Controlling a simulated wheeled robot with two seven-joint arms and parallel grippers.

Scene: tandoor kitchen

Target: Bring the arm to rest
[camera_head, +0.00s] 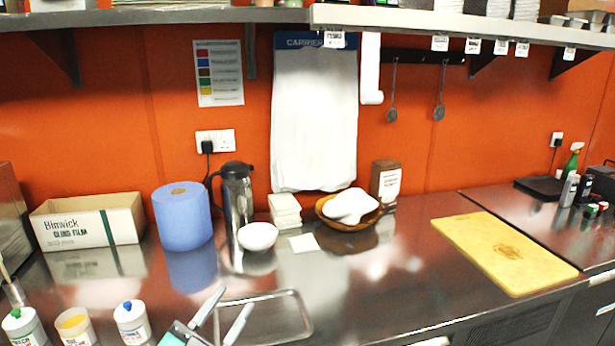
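My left gripper (222,315) shows at the bottom edge, left of the middle. Its two pale grey fingers point up and to the right and stand apart, with only the dark counter and part of a tray's rim showing between them. It looks open and empty. The fingers overlap the left side of a shallow metal tray (303,318) in the picture; I cannot tell whether they touch it. The rest of the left arm is cut off by the frame. I cannot make out my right gripper.
On the steel counter (365,295) stand lidded tubs (131,322), a cling film box (88,222), a blue roll (182,217), a flask (236,200), a white bowl (258,237) and a basket (347,225). A yellow board (503,252) lies right. The counter's front middle is clear.

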